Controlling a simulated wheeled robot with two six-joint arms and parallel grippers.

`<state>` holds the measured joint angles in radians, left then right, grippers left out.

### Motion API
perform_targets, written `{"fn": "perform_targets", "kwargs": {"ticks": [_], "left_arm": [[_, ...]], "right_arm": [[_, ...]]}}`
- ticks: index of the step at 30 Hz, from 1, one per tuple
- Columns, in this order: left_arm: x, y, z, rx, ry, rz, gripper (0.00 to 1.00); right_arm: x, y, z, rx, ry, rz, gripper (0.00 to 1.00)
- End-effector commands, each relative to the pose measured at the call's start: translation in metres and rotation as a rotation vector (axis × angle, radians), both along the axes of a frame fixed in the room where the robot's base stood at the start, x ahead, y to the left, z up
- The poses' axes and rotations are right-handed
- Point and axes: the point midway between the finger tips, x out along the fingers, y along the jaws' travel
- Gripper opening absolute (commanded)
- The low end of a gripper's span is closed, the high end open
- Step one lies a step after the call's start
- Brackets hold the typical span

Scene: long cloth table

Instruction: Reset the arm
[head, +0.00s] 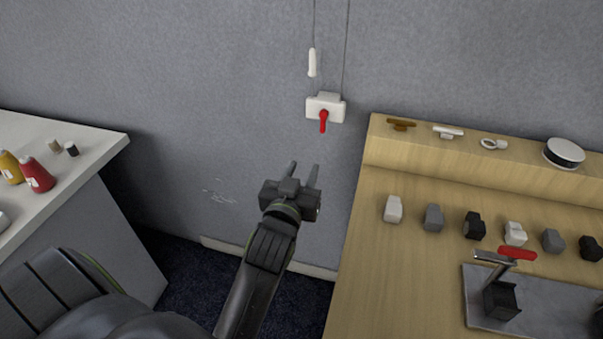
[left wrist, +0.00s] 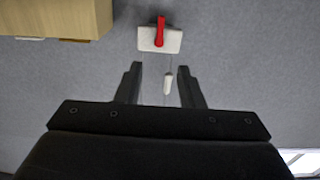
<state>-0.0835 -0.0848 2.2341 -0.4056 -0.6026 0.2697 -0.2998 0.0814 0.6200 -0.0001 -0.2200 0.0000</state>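My left gripper (head: 302,178) is open and empty, in front of the grey wall and a little below the white switch box (head: 327,108) with a red lever (head: 323,121). The lever points down in the head view. In the left wrist view, the fingers of my left gripper (left wrist: 158,88) stand apart, and the white box (left wrist: 172,42) with the red lever (left wrist: 160,30) lies beyond their tips. A white pull handle (head: 312,63) hangs on a cord left of the box; it also shows between the fingers in the left wrist view (left wrist: 168,84). My right gripper is not in view.
A wooden table (head: 375,250) at the right holds several small blocks and a metal plate (head: 545,309) with a red-handled clamp (head: 517,253). A white counter (head: 85,137) at the left bears a red bottle (head: 37,174) and a yellow bottle (head: 10,167).

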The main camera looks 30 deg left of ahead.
Motion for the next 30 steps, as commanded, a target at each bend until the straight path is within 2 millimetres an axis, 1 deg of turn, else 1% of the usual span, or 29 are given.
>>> {"fn": "perform_targets", "kwargs": {"ticks": [15,17,19,20,23,24,26,27,29,30], "left_arm": [[-0.001,0.000,0.000,0.000,0.000,0.000,0.35],[0.000,0.000,-0.004,0.000,0.007,-0.002,0.35],[0.003,-0.001,-0.015,0.002,0.032,-0.008,0.35],[0.005,-0.002,-0.024,0.003,0.050,-0.013,0.35],[0.012,-0.004,-0.066,0.009,0.136,-0.034,0.35],[0.014,-0.005,-0.088,0.010,0.181,-0.045,0.35],[0.014,-0.007,-0.123,0.013,0.249,-0.061,0.35],[0.013,-0.007,-0.147,0.013,0.298,-0.071,0.35],[0.008,-0.008,-0.183,0.012,0.367,-0.086,0.35],[0.003,-0.008,-0.207,0.010,0.413,-0.095,0.35]], "right_arm": [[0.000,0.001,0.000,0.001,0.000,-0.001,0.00],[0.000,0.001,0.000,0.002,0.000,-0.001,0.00],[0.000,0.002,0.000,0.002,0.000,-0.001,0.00],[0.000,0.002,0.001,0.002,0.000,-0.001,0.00],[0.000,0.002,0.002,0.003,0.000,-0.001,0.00],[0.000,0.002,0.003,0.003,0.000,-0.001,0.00],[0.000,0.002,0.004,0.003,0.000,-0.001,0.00],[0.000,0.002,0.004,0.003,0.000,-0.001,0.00],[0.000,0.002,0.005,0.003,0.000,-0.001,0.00],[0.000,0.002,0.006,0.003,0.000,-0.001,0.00]]}}
